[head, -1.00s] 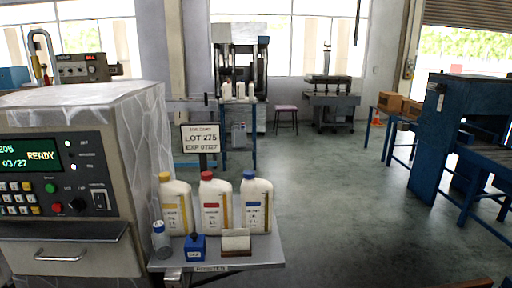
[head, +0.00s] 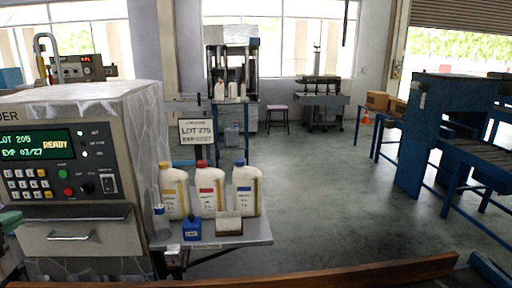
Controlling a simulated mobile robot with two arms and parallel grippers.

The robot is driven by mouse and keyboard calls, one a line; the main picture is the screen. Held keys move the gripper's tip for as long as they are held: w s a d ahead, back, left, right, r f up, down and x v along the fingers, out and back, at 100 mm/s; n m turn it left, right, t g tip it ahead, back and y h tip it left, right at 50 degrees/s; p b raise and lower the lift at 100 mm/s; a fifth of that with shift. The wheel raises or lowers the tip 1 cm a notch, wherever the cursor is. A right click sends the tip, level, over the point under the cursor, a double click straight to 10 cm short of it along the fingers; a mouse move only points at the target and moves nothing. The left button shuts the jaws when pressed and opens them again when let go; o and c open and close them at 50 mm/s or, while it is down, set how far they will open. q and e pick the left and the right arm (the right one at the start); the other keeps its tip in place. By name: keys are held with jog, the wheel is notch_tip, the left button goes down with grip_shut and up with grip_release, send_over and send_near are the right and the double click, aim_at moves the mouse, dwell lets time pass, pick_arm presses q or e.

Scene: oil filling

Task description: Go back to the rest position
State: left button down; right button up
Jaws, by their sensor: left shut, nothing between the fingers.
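My left gripper (head: 9,222) shows only in part, as a small teal and grey shape at the left edge of the head view, in front of the coder machine. It is shut and apart from the bottles; its fingertips are hard to make out. My right gripper is not in view. Three cream bottles with yellow (head: 174,191), red (head: 208,190) and blue (head: 246,190) caps stand upright in a row on a small grey shelf (head: 262,236).
The coder machine (head: 140,130) with a lit READY display fills the left. A small bottle (head: 161,223), a blue block (head: 191,229) and a lot sign (head: 196,132) are by the shelf. A brown wooden edge (head: 300,275) crosses the bottom. Open floor (head: 340,200) lies right.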

pick_arm(q)
jog(key=s+d+f+n+t+h, duration=0.2)
jog(key=s+d+n+t+h, duration=0.15)
jog(key=d+t, duration=0.55)
jog(key=s+d+f+n+g+y, duration=0.25)
jog(key=f+n+g+y, duration=0.2)
jog(key=f, duration=0.25)
jog(key=s+d+f+n+g+y, duration=0.1)
jog(key=s+f+n+g+y, duration=0.25)
jog(key=f+n, duration=0.25)
jog(key=s+d+f+n+g+y, duration=0.1)
jog(key=s+f+n+g+y, duration=0.1)
jog(key=f+n+g+y, duration=0.35)
jog(key=s+d+f+m+g+h, duration=0.3)
jog(key=s+d+f+g+h, duration=0.55)
jog(key=s+d+f, duration=0.5)
notch_tip(320, 180, down, 26)
jog(key=s+g, duration=0.1)
jog(key=s, duration=0.1)
jog(key=s+a+f+g, duration=0.1)
jog(key=s+a+f, duration=0.1)
jog(key=s+f, duration=1.2)
jog(key=shift+s+f, duration=0.2)
jog(key=shift+s, duration=0.45)
jog(key=shift+a, duration=0.1)
